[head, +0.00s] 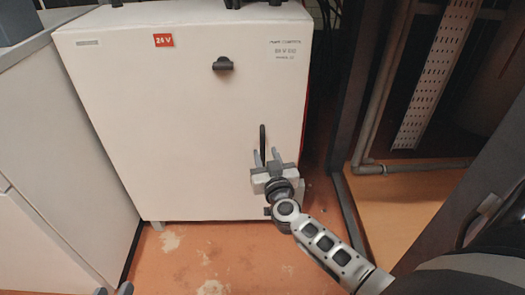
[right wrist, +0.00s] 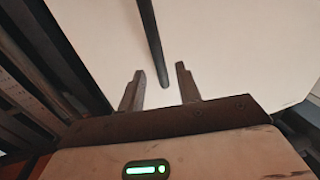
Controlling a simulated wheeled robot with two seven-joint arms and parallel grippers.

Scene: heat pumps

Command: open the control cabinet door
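The control cabinet (head: 180,130) is a large white box with a red 24 V label, and its front door looks shut. A slim black vertical handle (head: 262,140) is on the right of the door. A dark knob (head: 222,64) sits higher up. My right gripper (head: 265,156) is open at the lower end of the handle. In the right wrist view the handle (right wrist: 152,40) runs down between the two spread fingers, and I see no finger touching it.
A white unit (head: 55,150) stands close at the left of the cabinet. A dark frame post (head: 350,100), pipes (head: 375,110) and a perforated metal strip (head: 436,75) are at the right. The orange, worn floor (head: 225,255) in front of the cabinet is clear.

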